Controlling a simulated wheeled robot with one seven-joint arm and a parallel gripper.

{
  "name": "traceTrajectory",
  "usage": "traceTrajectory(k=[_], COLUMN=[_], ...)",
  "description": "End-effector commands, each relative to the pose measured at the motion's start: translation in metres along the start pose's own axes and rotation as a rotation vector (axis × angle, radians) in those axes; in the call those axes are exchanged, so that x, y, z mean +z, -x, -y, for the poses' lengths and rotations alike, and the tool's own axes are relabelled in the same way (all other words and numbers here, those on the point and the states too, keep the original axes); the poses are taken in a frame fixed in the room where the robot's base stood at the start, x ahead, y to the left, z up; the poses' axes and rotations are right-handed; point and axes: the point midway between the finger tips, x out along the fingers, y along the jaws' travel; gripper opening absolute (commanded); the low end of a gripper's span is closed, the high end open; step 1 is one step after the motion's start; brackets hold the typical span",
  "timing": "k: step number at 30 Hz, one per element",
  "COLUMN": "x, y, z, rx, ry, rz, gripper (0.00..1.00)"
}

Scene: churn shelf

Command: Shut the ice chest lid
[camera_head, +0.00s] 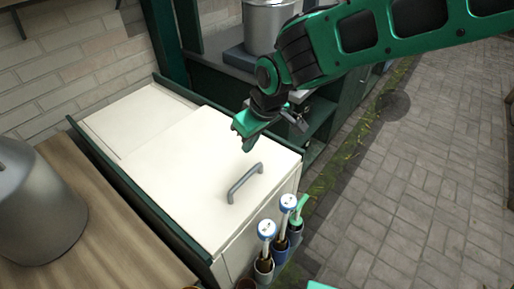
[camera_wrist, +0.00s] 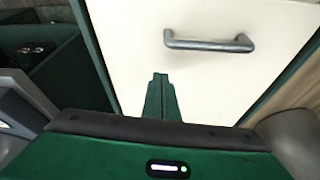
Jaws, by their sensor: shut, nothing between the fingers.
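The ice chest is a cream box with a dark green frame (camera_head: 140,196) along its left side. Its cream lid (camera_head: 185,165) lies flat over the front part of the chest, and I see no open gap under it. A grey bar handle (camera_head: 233,192) sits near the lid's front edge; it also shows in the wrist view (camera_wrist: 208,45). My gripper (camera_head: 243,146) is shut and empty, above the lid and behind the handle. In the wrist view its green fingertips (camera_wrist: 160,77) are together over the cream surface, apart from the handle. Whether they touch the lid I cannot tell.
A metal churn (camera_head: 32,205) stands on a wooden top (camera_head: 105,245) at the left. Another metal can (camera_head: 268,25) stands behind. Several blue and green handled tools (camera_head: 288,203) stand in holders at the chest's front. Paved floor (camera_head: 420,190) is free at the right.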

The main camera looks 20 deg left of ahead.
Motion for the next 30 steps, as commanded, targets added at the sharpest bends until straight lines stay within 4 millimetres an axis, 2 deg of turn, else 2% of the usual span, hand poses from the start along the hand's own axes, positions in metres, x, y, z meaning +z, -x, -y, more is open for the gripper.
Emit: traceTrajectory(k=[1, 12, 18, 23, 26, 29, 30], x=[-0.002, 0.001, 0.002, 0.003, 0.011, 0.034, 0.047], y=[0.011, 0.073, 0.090, 0.093, 0.097, 0.107, 0.113], z=[-0.001, -0.005, -0.004, -0.006, -0.020, -0.052, -0.070], rx=[0.003, 0.005, 0.004, 0.005, 0.021, 0.058, 0.079], ry=[0.000, -0.007, -0.007, -0.010, -0.038, -0.108, -0.149], rz=[-0.008, -0.008, -0.007, -0.004, 0.003, 0.022, 0.034], gripper=[0.00, 0.00, 0.00, 0.00, 0.00, 0.00, 0.00])
